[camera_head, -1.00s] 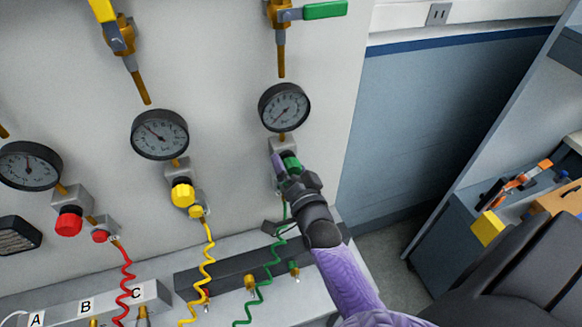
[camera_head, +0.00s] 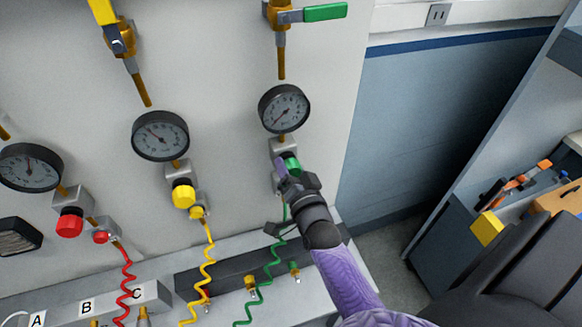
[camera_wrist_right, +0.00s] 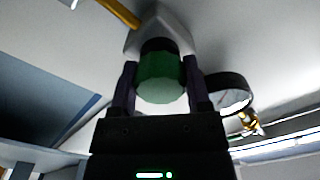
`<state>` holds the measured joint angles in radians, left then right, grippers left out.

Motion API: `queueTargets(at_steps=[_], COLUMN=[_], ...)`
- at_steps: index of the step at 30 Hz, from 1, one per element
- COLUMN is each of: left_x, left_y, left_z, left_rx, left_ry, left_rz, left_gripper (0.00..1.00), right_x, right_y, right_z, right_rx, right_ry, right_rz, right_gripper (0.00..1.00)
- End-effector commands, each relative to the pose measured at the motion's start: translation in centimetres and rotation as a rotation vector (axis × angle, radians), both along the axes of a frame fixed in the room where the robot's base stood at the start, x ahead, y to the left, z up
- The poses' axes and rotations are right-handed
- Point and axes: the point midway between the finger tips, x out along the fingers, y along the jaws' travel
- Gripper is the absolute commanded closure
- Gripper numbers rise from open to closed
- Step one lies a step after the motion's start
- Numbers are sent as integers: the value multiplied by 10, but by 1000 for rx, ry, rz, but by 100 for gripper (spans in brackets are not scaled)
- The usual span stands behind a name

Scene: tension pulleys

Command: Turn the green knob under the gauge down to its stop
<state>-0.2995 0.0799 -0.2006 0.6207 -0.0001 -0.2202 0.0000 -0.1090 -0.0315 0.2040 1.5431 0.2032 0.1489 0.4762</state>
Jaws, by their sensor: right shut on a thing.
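The green knob (camera_head: 291,164) sits on a grey regulator block (camera_head: 284,148) under the right-hand gauge (camera_head: 284,108). My right gripper (camera_head: 284,170) reaches up to it from below right and is shut on it. In the right wrist view the green knob (camera_wrist_right: 161,78) lies between the two dark fingers of my right gripper (camera_wrist_right: 160,88), one on each side. In the head view the gripper hides part of the knob. The gauge needle points to the lower left. My left gripper is not in view.
A yellow knob (camera_head: 183,194) and a red knob (camera_head: 69,221) sit on blocks to the left under their own gauges. A green coiled hose (camera_head: 270,275) hangs below the gripper. A valve with a green lever (camera_head: 325,11) is above the gauge.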

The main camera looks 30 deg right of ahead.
Motion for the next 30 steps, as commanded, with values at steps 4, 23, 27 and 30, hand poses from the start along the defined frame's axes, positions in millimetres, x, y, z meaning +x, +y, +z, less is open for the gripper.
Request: queueTargets(at_steps=[4, 23, 27, 30], left_x=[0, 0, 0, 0], left_y=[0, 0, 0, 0], left_z=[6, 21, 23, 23], left_rx=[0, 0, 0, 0], left_ry=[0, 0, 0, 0], left_rz=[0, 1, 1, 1], left_gripper=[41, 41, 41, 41], right_x=[0, 0, 0, 0], right_y=[0, 0, 0, 0], right_z=[1, 0, 0, 0], right_rx=[-99, -664, -769, -830], right_ry=[26, 164, 187, 201], right_rz=[0, 0, 1, 1], right_gripper=[97, 97, 97, 97])
